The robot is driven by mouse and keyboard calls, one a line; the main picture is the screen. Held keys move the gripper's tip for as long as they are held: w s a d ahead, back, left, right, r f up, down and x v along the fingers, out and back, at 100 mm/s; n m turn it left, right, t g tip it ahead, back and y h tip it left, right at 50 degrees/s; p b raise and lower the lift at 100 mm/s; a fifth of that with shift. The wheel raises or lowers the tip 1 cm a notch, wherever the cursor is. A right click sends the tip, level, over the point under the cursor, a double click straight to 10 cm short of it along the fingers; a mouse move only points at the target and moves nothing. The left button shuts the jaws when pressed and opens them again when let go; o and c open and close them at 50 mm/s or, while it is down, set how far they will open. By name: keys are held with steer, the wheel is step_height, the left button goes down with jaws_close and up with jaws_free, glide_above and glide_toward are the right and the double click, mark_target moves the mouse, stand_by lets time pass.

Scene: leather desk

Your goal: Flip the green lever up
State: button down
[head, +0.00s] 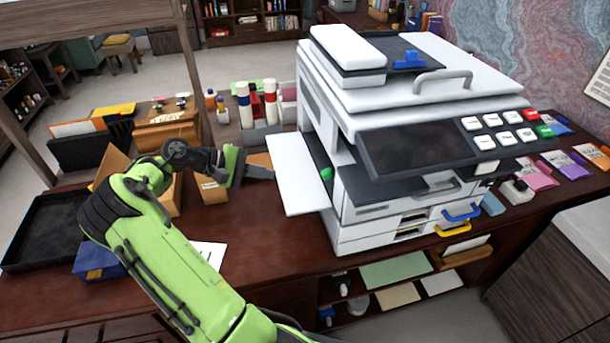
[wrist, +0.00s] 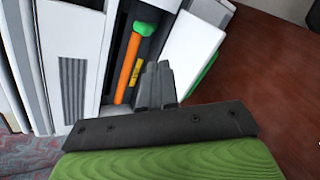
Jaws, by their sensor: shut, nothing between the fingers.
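The lever has a green knob (wrist: 145,28) on an orange shaft (wrist: 128,68) and sits in a dark recess in the printer's side. In the head view only the green knob (head: 326,174) shows, beside the open white side panel; the shaft is hidden there. My gripper (head: 270,174) is left of the printer (head: 320,95), by the outer edge of the panel (head: 296,178). In the wrist view my gripper (wrist: 157,72) has its fingers together and empty, just right of the orange shaft. I cannot tell whether they touch it.
The open panel (wrist: 190,55) stands close to the right of my fingers in the wrist view. Bottles (head: 255,105) and cardboard boxes (head: 165,130) stand behind my arm. A black tray (head: 45,230) lies at the left. The desk (head: 280,240) in front of the panel is clear.

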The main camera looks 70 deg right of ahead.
step_height(320, 180, down, 2)
steer(key=w+a+n+g+h, duration=0.1)
steer(key=n, duration=0.7)
steer(key=n+b, duration=0.2)
steer(key=n, duration=0.2)
glide_toward(325, 180)
steer(key=f, duration=0.4)
steer(key=shift+s+d, duration=0.2)
steer(key=shift+d, duration=0.2)
steer(key=s+d, duration=0.1)
steer(key=s+d+r, duration=0.1)
steer(key=s, duration=0.1)
steer(key=shift+s+r, duration=0.1)
steer(key=shift+r, duration=0.15)
steer(key=shift+s+d+r+h, duration=0.15)
steer(key=shift+s+r+h, duration=0.1)
steer(key=shift+s+h, duration=0.05)
steer(key=shift+r, duration=0.1)
